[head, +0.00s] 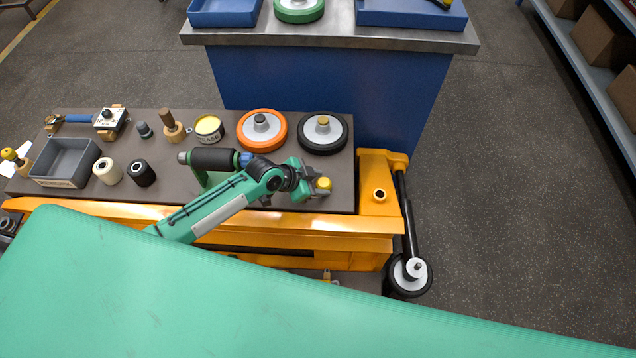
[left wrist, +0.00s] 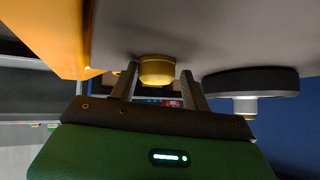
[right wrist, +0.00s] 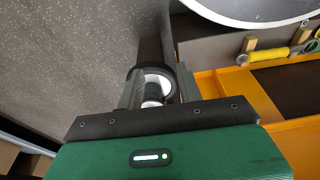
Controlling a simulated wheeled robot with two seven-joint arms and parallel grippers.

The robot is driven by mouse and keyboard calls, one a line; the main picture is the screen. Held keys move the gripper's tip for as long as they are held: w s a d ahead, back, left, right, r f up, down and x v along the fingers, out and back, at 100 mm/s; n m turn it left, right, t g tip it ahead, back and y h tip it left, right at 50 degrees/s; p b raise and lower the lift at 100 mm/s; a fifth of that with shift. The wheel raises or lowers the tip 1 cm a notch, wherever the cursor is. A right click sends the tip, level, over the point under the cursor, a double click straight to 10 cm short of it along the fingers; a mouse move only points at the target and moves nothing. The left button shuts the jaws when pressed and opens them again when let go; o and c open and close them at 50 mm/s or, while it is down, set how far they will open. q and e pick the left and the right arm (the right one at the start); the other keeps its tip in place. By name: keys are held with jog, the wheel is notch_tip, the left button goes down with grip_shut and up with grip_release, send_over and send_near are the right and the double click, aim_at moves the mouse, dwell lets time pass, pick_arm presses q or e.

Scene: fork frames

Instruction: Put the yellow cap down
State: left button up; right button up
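The yellow cap (head: 323,183) is at the right end of the dark cart top, by my left gripper (head: 312,184). In the left wrist view the cap (left wrist: 157,70) stands against the cart surface, between the two fingertips of my left gripper (left wrist: 160,78). The fingers stand apart on either side of it, with a thin gap at the right finger; contact at the left finger is hard to judge. My right gripper (right wrist: 158,80) shows only in the right wrist view, its fingers apart with nothing held between them.
Behind the cap are a black-rimmed wheel (head: 323,132) and an orange-rimmed wheel (head: 262,130). A yellow tin (head: 209,129), black roller (head: 142,173), white roller (head: 107,171) and grey bin (head: 66,162) are further left. The orange cart frame (head: 380,195) edges the top at right.

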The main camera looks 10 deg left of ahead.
pick_arm(q)
jog(key=shift+s+d+f, duration=0.15)
jog(key=shift+s+f, duration=0.35)
jog(key=shift+f, duration=0.15)
pick_arm(e)
jog(key=shift+s+d+f, duration=0.1)
jog(key=shift+s+f, duration=0.15)
jog(key=shift+f, duration=0.05)
jog(key=shift+d, duration=0.2)
pick_arm(q)
jog(key=shift+r, duration=0.15)
jog(key=shift+s+a+r+p, duration=0.2)
jog(key=shift+a+r+p, duration=0.15)
jog(key=shift+r, duration=0.3)
jog(key=v, duration=1.1)
jog(key=shift+w+r, duration=0.4)
pick_arm(e)
jog(key=f, duration=0.1)
jog(key=s+f, duration=0.1)
jog(key=f, duration=0.1)
jog(key=shift+s+d+f, duration=0.1)
jog(key=shift+d+f, duration=0.1)
jog(key=shift+f, duration=0.05)
